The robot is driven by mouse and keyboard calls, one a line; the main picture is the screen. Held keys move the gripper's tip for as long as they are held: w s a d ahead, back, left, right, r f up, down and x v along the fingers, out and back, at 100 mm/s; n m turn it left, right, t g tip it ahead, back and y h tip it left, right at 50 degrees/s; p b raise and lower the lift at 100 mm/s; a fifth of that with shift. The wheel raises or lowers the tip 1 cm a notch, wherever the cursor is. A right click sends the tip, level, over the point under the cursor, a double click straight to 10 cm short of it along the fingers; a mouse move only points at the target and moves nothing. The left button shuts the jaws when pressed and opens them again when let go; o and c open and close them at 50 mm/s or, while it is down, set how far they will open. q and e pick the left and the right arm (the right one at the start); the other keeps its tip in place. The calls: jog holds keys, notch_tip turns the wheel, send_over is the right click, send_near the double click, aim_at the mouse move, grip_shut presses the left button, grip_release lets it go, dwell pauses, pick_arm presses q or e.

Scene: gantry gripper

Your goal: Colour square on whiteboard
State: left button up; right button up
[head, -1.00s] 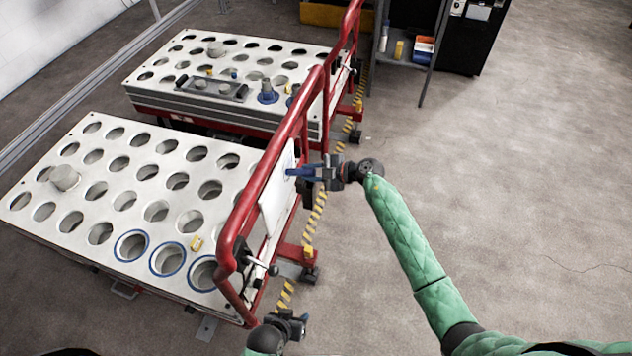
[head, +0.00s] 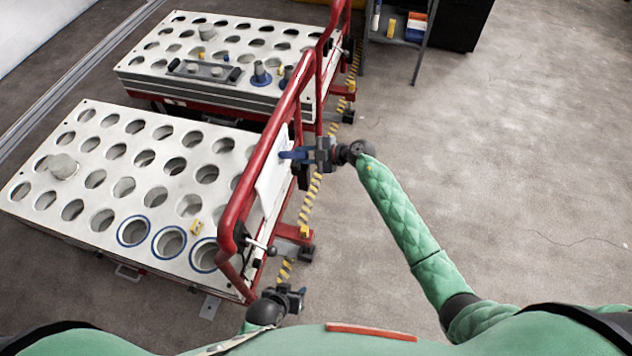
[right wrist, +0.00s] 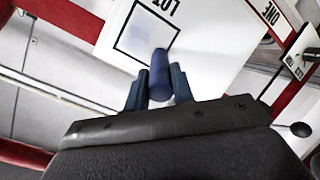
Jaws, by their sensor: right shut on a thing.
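The whiteboard (head: 270,187) is a white panel on the red rail of the nearer cart. In the right wrist view the whiteboard (right wrist: 208,28) carries a black-outlined square (right wrist: 146,33) with a faint bluish tint inside and lettering beside it. My right gripper (head: 308,155) is shut on a blue marker (right wrist: 160,76). The marker points at the board, its tip by the lower right part of the square; I cannot tell if it touches. My left gripper (head: 294,297) is low in the head view, beside the cart's near end; its jaw state is unclear.
The nearer cart (head: 100,160) has a white top with rows of round holes. A second cart (head: 165,62) behind it holds a dark tray and small parts. The red rail (head: 262,150) runs close to my right gripper. The floor (head: 520,180) at right is clear.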

jog(key=w+d+p, duration=0.1)
jog(key=w, duration=0.5)
jog(key=shift+d, duration=0.3)
dwell(0.6)
jog(key=s+p, duration=0.2)
jog(key=s+a+p, duration=0.1)
jog(key=s+p, duration=0.1)
jog(key=s+a+p, duration=0.1)
jog(key=s+p, duration=0.1)
jog(key=shift+s+p, duration=0.3)
jog(key=shift+p, duration=0.1)
jog(key=shift+f, duration=0.1)
dwell(0.3)
jog(key=shift+d, duration=0.1)
